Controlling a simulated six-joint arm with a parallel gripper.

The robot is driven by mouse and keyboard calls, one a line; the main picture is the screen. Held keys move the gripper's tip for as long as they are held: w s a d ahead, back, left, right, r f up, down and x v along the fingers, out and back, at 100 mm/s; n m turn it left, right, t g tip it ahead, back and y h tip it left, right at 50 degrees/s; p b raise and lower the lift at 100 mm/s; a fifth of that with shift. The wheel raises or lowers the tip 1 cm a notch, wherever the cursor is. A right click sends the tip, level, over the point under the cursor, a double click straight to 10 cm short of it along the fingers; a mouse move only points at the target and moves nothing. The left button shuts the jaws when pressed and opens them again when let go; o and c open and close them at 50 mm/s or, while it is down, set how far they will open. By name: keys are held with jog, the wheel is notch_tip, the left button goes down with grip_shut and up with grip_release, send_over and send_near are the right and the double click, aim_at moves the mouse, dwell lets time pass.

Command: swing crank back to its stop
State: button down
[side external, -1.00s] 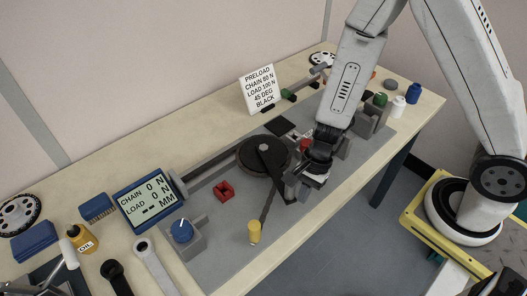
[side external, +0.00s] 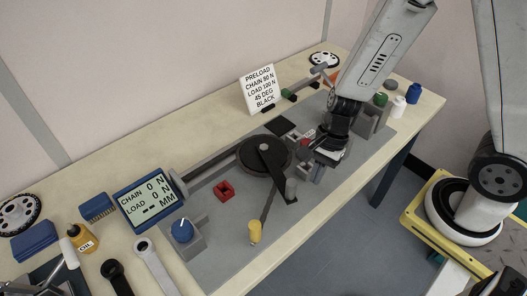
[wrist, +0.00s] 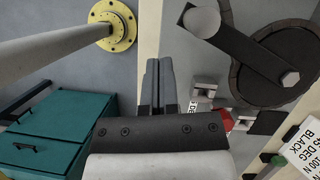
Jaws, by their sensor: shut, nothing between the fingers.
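The crank (side external: 274,170) is a black arm on a dark round disc (side external: 252,160), with a grey upright handle (side external: 291,187) at its outer end. In the side view the arm points toward the front edge of the table. The wrist view also shows the crank (wrist: 245,48) and its handle (wrist: 203,20) at the upper right. My gripper (side external: 323,163) is right of the disc, apart from the handle. In the wrist view its fingers (wrist: 158,66) are together and empty, left of the crank. I cannot make out the crank's stop.
A red block (side external: 224,190) and a yellow-tipped lever (side external: 254,232) are near the disc. A display (side external: 147,202) reads chain 0 N and load 0 N. A sign (side external: 260,88) stands behind. Grey fixtures with a green knob (side external: 380,99) are at the right.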

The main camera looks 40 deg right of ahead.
jog(key=shift+s+d+r, duration=0.15)
jog(key=shift+d+r, duration=0.2)
jog(key=shift+r, duration=0.35)
jog(key=shift+s+d+r, duration=0.1)
jog(key=shift+d+r, duration=0.2)
jog(key=shift+r, duration=0.4)
jog(key=w+d+r+n+t+h, duration=0.2)
jog(key=d+n, duration=0.5)
jog(key=n, duration=0.8)
notch_tip(320, 180, up, 4)
jog(key=shift+f+n+t+h, duration=0.25)
jog(key=shift+t+h, duration=0.55)
jog(key=shift+h, duration=0.4)
